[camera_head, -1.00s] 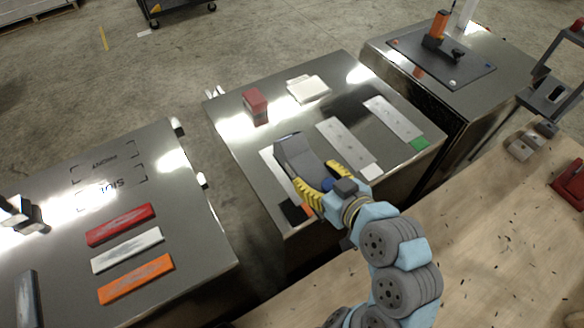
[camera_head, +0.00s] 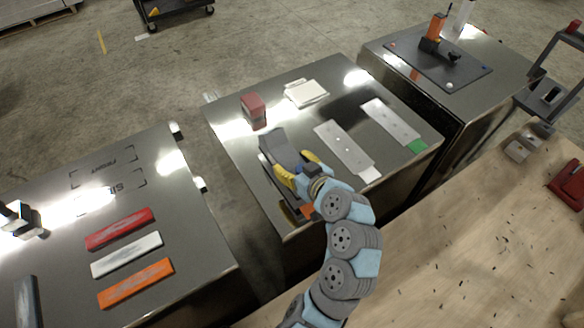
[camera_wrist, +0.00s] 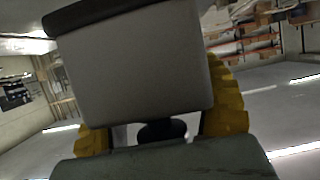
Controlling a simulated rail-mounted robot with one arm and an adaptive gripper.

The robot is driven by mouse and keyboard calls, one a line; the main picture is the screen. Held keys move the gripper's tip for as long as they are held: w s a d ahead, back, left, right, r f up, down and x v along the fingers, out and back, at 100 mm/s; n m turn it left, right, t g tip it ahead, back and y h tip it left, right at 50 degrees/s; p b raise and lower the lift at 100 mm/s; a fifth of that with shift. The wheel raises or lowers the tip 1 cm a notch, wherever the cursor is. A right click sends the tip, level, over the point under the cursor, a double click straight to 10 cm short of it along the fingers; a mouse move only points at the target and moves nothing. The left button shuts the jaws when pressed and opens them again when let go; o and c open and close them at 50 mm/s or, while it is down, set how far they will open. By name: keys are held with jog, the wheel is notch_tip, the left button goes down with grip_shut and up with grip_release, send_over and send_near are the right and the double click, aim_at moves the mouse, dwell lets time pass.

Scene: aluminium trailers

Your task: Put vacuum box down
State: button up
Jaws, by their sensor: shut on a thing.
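The vacuum box is most likely the dark grey block (camera_head: 280,147) held at the end of my arm, above the left part of the middle metal table (camera_head: 230,120). My gripper (camera_head: 296,174) has yellow fingers and is shut on the block. In the wrist view the grey box (camera_wrist: 135,75) fills the upper middle, with a yellow finger on each side. I cannot tell whether the block touches the table.
A red block (camera_head: 254,110) and a white pad (camera_head: 306,93) lie behind. Two pale plates (camera_head: 343,145) (camera_head: 390,120) lie to the right. The left table holds red, white and orange bars (camera_head: 126,254). The right table holds a dark board (camera_head: 440,62).

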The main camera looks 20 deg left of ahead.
aim_at(292, 170)
jog(key=shift+w+a+f+p, duration=0.15)
jog(key=shift+f+p, duration=0.15)
jog(key=shift+f, duration=0.05)
notch_tip(292, 170, down, 2)
jog(key=shift+f+p, duration=0.1)
jog(key=shift+p, duration=0.3)
jog(key=shift+f, duration=0.15)
jog(key=shift+f, duration=0.15)
jog(key=o, duration=1.3)
jog(key=shift+c, duration=0.2)
